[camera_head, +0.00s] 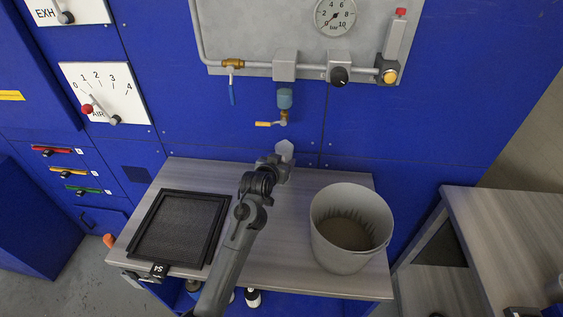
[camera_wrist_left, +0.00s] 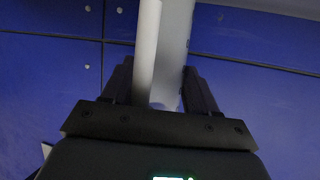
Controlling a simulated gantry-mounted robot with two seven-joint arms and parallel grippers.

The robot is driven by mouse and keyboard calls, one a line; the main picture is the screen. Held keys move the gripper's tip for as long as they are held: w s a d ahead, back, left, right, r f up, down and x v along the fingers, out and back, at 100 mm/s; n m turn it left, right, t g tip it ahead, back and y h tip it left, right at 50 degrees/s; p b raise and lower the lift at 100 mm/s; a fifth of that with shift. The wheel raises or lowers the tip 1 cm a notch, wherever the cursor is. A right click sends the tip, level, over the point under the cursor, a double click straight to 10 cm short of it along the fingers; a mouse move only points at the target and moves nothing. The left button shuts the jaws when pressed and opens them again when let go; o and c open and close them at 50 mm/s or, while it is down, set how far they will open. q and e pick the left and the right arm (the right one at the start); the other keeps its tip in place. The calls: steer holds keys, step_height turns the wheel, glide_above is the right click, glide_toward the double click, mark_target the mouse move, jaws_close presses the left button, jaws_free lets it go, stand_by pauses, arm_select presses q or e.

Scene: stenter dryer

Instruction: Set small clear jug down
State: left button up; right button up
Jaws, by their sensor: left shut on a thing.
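My left gripper (camera_head: 276,164) is over the back of the grey wooden bench (camera_head: 295,260), close to the blue wall. It is shut on a pale, translucent jug (camera_head: 285,150), of which only a small part shows beyond the fingers in the head view. In the left wrist view the jug (camera_wrist_left: 172,55) stands between the two dark fingers (camera_wrist_left: 160,88). The gap between the jug and the bench top cannot be judged. My right gripper is not in view.
A black mesh tray (camera_head: 178,228) lies on the bench's left. A large grey bucket (camera_head: 350,228) stands on its right. Bare bench lies between tray and bucket.

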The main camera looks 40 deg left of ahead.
arm_select(q)
steer(key=shift+f, duration=0.15)
steer(key=o, duration=1)
steer(key=shift+o, duration=0.2)
steer(key=shift+s+r, duration=0.15)
steer(key=shift+r, duration=0.1)
steer(key=p+v, duration=0.2)
steer(key=v, duration=0.9)
steer(key=shift+s+r, duration=0.15)
steer(key=shift+s, duration=0.2)
steer(key=shift+d, duration=0.1)
